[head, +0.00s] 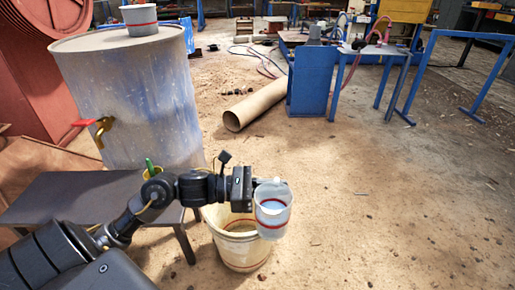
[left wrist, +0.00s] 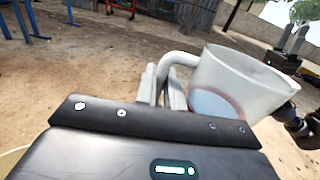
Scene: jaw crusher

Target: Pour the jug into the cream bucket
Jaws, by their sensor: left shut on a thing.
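The jug (head: 273,212) is a translucent pale cup with a red band and a handle. My left gripper (head: 256,188) is shut on the jug's handle, which also shows in the left wrist view (left wrist: 180,60). The jug looks close to upright. In the head view it overlaps the right side of the cream bucket (head: 240,256), above the ground. The bucket stands on the dirt, open at the top, with a red band low down; the jug and my arm hide part of its rim. A dark arm with two finger-like prongs, seemingly my right gripper (left wrist: 291,42), shows behind the jug.
A blue-grey drum (head: 130,100) with a brass tap (head: 103,130) and a small grey pot (head: 140,20) on top stands at left. A dark low table (head: 75,195) is in front of it. A cardboard tube (head: 255,105) lies behind. The ground at right is clear.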

